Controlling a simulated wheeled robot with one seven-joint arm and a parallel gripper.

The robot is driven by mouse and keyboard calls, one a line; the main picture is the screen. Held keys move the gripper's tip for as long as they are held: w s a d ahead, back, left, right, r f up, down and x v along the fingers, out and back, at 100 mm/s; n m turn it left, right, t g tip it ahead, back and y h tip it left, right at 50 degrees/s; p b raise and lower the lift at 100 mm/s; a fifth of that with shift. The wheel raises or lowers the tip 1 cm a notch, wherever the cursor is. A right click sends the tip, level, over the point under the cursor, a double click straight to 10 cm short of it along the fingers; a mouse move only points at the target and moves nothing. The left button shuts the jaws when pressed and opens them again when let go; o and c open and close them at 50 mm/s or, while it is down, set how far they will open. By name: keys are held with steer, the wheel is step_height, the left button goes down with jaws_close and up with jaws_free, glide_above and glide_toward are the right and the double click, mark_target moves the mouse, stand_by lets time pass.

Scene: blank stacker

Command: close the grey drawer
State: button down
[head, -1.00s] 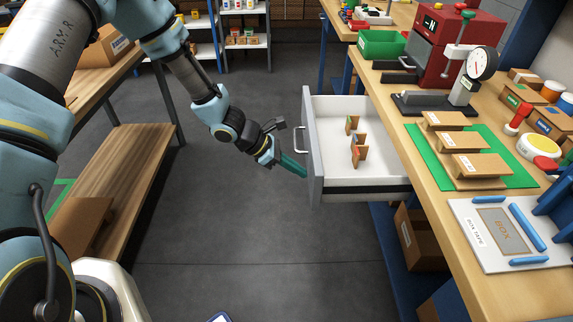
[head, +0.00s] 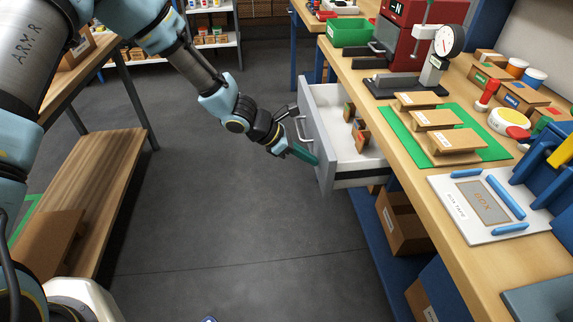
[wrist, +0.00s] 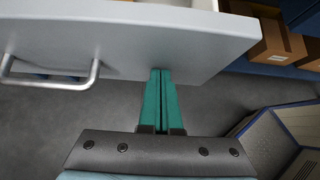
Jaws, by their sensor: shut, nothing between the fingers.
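The grey drawer (head: 316,148) stands pulled out from under the workbench, with small upright brown pieces (head: 357,126) inside it. Its front panel carries a bar handle, which shows in the wrist view (wrist: 50,80). My gripper (head: 306,155) is shut and empty, with its green fingers pointing at the front panel. In the wrist view the closed fingertips (wrist: 160,72) meet the front panel (wrist: 140,35) near its edge, to the right of the handle; they look in contact with it.
The wooden workbench (head: 390,150) carries a green bin (head: 349,33), a red press (head: 415,35), a dial gauge and a green mat with brown pieces. A cardboard box (head: 400,222) sits on the blue shelf below. Open floor lies left of the drawer.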

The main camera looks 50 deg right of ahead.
mark_target(327, 138)
steer(key=s+d, duration=0.3)
steer(key=d, duration=0.1)
steer(key=s+d+p, duration=0.1)
steer(key=s+d, duration=0.2)
steer(key=d, duration=0.1)
steer(key=s+d, duration=0.4)
steer(key=shift+s+d+p, duration=0.1)
steer(key=shift+d+p, duration=0.1)
steer(key=shift+p, duration=0.1)
steer(key=shift+s+d+r, duration=0.1)
steer(key=shift+s, duration=0.2)
steer(key=shift+w, duration=0.25)
steer(key=w+a, duration=0.3)
steer(key=a, duration=0.1)
steer(key=shift+w+r, duration=0.25)
steer(key=shift+r, duration=0.1)
steer(key=b+v, duration=0.1)
steer(key=v, duration=0.7)
steer(key=shift+w+a+r+b, duration=0.15)
steer(key=shift+w+r+b, duration=0.1)
steer(key=shift+b, duration=0.1)
